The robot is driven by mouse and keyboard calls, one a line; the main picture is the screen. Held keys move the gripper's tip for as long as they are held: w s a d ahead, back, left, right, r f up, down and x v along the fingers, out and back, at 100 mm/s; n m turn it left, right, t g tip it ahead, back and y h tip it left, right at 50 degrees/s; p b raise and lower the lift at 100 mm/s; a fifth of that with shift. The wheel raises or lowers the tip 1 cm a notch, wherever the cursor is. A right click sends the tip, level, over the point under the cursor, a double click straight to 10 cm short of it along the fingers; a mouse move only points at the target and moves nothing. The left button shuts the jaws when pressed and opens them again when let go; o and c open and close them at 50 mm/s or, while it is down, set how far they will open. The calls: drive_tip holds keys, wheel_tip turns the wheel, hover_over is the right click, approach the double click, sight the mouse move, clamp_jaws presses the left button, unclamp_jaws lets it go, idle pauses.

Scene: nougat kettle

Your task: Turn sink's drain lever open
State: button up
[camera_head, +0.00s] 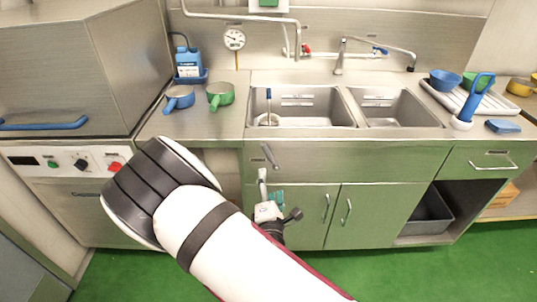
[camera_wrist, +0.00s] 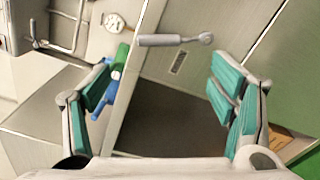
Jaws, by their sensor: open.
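The drain lever (camera_head: 269,154) is a short grey handle on the sink cabinet's steel front panel, below the left basin (camera_head: 300,106). In the head view it slants. In the wrist view the lever (camera_wrist: 172,40) lies across the upper middle, its rounded end to the right. My gripper (camera_head: 268,190) is just below the lever in the head view, partly hidden by my arm. In the wrist view my gripper (camera_wrist: 160,80) is open, with teal-padded fingers wide apart and nothing between them. The lever shows ahead, in the gap between the fingers; no contact is visible.
A blue pan (camera_head: 179,97) and a green pan (camera_head: 220,94) stand on the counter left of the sink. Green cabinet doors (camera_head: 338,213) with handles are below the panel. A dark bin (camera_head: 428,215) sits in the open bay at right. Green floor is clear in front.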

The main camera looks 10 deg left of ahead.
sight(269, 154)
drive_tip(key=w, duration=0.4)
drive_tip(key=w+a, duration=0.1)
drive_tip(key=w, duration=0.3)
drive_tip(key=w+a, duration=0.1)
drive_tip(key=w, duration=0.4)
drive_tip(key=shift+a+b, duration=0.1)
drive_tip(key=shift+b, duration=0.25)
drive_tip(key=shift+c, duration=0.4)
